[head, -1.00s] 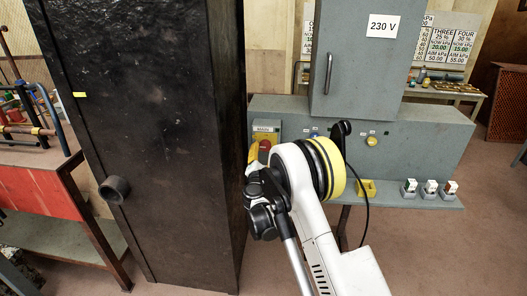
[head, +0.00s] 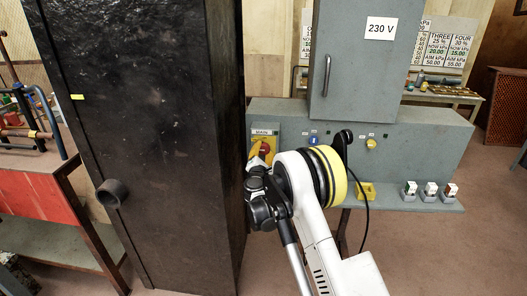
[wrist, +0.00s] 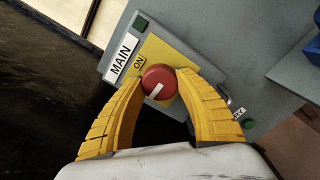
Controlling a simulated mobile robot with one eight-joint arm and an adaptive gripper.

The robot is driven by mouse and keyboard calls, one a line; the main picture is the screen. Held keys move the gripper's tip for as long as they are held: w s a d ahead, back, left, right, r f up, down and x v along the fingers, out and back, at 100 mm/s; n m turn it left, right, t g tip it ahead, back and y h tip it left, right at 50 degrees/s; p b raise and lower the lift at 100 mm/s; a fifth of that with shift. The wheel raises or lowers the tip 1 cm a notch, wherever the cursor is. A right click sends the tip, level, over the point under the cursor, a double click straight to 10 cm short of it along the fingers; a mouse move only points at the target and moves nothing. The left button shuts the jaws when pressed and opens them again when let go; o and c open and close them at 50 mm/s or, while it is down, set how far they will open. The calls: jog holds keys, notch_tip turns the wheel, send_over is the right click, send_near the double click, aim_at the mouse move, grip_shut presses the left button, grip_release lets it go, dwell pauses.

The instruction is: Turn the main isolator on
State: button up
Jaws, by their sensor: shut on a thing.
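The main isolator is a round red knob (wrist: 159,82) with a white mark, set on a yellow plate (wrist: 165,52) of a grey box. A white MAIN label (wrist: 121,58) and a small ON label (wrist: 139,62) stand beside it. The white mark points to the lower left in the wrist view, not towards the ON label. My gripper (wrist: 160,78) has its two yellow fingers shut on the knob, one on each side. In the head view the red knob (head: 264,148) shows just above my gripper (head: 257,153), whose fingers are partly hidden by my wrist.
A tall black cabinet (head: 150,130) stands close on the left of my gripper. A grey 230 V cabinet (head: 352,70) rises above the grey bench panel (head: 425,150). A small green button (wrist: 141,23) sits near the MAIN label. A yellow tray (head: 366,191) lies on the ledge.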

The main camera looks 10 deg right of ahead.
jog(key=shift+m, duration=0.4)
jog(key=m, duration=0.4)
jog(key=shift+b, duration=0.3)
jog(key=m, duration=0.9)
jog(key=shift+r+b, duration=0.1)
jog(key=shift+b, duration=0.2)
jog(key=shift+m, duration=2)
jog(key=o, duration=1.2)
